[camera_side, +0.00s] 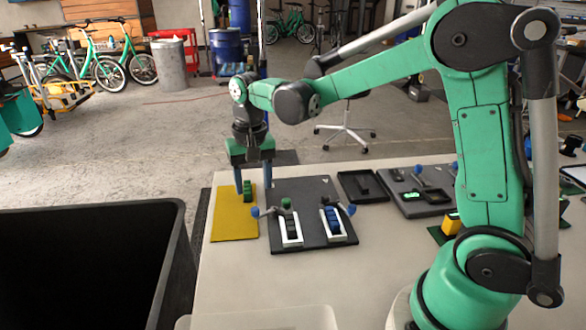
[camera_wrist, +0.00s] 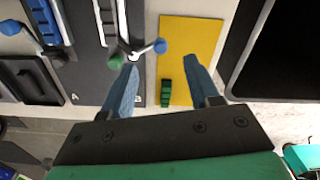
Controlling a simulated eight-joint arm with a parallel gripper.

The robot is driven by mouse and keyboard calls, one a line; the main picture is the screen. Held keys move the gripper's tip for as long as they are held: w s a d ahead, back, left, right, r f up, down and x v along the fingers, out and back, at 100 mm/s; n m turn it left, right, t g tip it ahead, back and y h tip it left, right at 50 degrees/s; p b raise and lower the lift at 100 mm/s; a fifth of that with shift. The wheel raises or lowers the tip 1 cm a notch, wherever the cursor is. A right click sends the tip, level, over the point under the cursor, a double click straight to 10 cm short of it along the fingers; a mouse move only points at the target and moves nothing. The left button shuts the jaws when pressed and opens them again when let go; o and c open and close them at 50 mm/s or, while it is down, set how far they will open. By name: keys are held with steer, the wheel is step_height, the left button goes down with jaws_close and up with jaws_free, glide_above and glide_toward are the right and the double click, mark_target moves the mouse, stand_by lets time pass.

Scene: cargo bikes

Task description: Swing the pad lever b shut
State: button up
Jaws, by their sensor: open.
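The dark board (camera_side: 312,186) carries two white-framed fixtures, lettered A and B in the wrist view. Fixture B (camera_side: 291,231) is the one nearer the yellow mat and holds dark pieces, with a round green knob (camera_wrist: 115,62) at its end. Pad lever b (camera_wrist: 147,49) sticks out sideways from the fixture's end; its blue knob (camera_wrist: 160,45) reaches the yellow mat's edge, and it also shows in the side view (camera_side: 255,212). My gripper (camera_side: 253,180) is open above the mat, fingers pointing down; in the wrist view (camera_wrist: 160,62) its fingers are apart, with nothing gripped.
A green block (camera_wrist: 165,93) stands on the yellow mat (camera_wrist: 190,38), below my gripper. Fixture A (camera_side: 334,222) holds blue blocks and has its own blue-knobbed lever (camera_side: 350,209). A black bin (camera_side: 95,207) stands beyond the mat. The table front (camera_side: 300,280) is clear.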

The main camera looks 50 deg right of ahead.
mark_target(255, 208)
steer(key=shift+w+f, duration=0.2)
steer(key=shift+f, duration=2.85)
jaws_close()
